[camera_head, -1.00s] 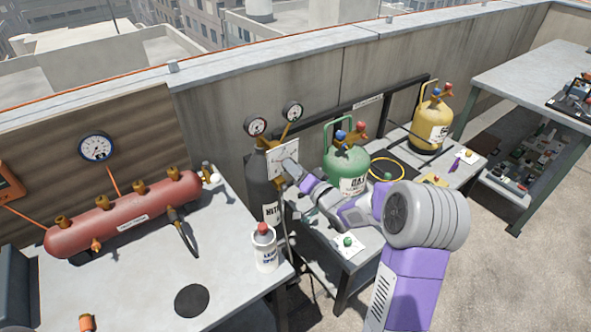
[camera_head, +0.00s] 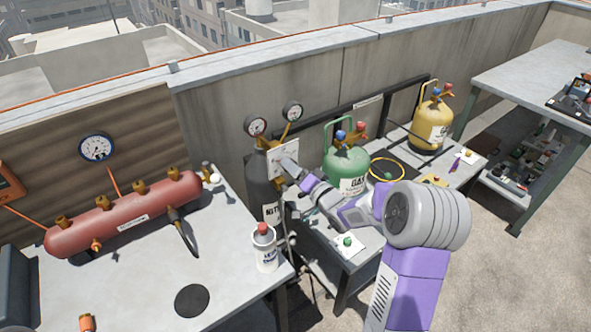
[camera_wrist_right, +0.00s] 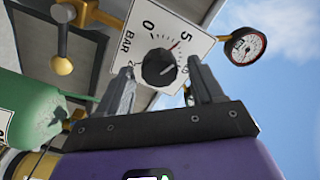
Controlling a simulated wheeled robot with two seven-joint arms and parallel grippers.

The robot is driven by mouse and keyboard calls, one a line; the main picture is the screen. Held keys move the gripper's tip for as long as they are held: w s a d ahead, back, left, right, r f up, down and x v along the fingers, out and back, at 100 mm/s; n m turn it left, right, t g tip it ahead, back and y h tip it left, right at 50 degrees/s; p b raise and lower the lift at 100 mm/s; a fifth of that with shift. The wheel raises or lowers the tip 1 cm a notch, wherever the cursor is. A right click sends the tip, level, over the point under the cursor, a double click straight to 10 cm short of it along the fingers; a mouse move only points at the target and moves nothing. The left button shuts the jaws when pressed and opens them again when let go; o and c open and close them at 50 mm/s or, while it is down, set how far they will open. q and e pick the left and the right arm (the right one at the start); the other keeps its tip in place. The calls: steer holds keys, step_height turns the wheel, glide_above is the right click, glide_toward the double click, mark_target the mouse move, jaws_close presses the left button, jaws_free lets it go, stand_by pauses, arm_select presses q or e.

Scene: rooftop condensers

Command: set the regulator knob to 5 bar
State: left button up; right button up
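The regulator's black round knob (camera_wrist_right: 158,68) sits on a white dial plate (camera_wrist_right: 143,20) marked with 0, 5 and BAR. A small red mark (camera_wrist_right: 175,46) lies between the knob and the 5. The knob's exact setting is too small to read. My right gripper (camera_wrist_right: 160,68) has one finger on each side of the knob, with gaps visible, so it looks open around it. In the head view the right gripper (camera_head: 287,168) is at the white plate (camera_head: 283,155) on the dark nitrogen cylinder (camera_head: 261,188), hiding the knob. My left gripper is not in view.
Two gauges (camera_head: 255,125) (camera_head: 292,111) stand above the plate. A green gas cylinder (camera_head: 346,163) is close to the right of my gripper. A yellow cylinder (camera_head: 432,125) stands farther right.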

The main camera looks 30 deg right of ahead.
steer(key=s+p, duration=0.1)
steer(key=s, duration=0.6)
steer(key=shift+s+d, duration=0.3)
steer(key=shift+r, duration=0.1)
